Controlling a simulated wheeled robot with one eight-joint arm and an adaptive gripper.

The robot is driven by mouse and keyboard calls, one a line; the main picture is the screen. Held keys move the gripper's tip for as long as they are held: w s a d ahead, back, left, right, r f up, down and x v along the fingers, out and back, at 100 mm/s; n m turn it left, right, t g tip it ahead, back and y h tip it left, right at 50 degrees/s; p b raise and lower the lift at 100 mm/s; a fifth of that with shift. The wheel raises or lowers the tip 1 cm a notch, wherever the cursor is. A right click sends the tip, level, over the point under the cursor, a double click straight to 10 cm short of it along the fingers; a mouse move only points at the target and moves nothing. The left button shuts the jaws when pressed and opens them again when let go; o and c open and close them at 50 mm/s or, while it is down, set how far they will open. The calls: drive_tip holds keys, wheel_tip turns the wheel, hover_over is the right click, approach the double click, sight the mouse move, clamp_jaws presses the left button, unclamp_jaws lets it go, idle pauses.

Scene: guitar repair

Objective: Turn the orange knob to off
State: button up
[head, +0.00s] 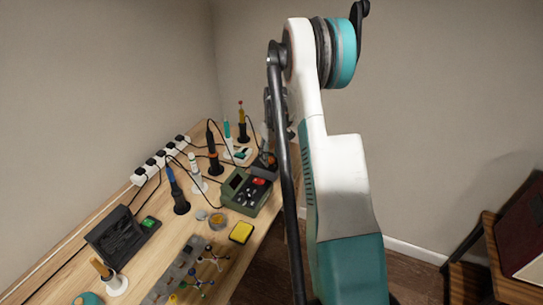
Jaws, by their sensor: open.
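A green control unit (238,205) stands near the right edge of the workbench in the head view. It has a small dark display, a red-orange part (259,181) on top and several tiny dark controls. I cannot tell whether that red-orange part is the orange knob, or how it is set. A dark unit (264,162) sits just behind it, partly covered by my arm. My arm rises in front of the right part of the bench and bends down behind itself.
A power strip (160,160) runs along the wall. A yellow sponge (241,232) lies in front. A wooden shelf (513,290) is at right.

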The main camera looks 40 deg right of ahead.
sight(273, 158)
wheel_tip(273, 158, up, 12)
drive_tip(key=shift+d, duration=0.35)
idle(0.5)
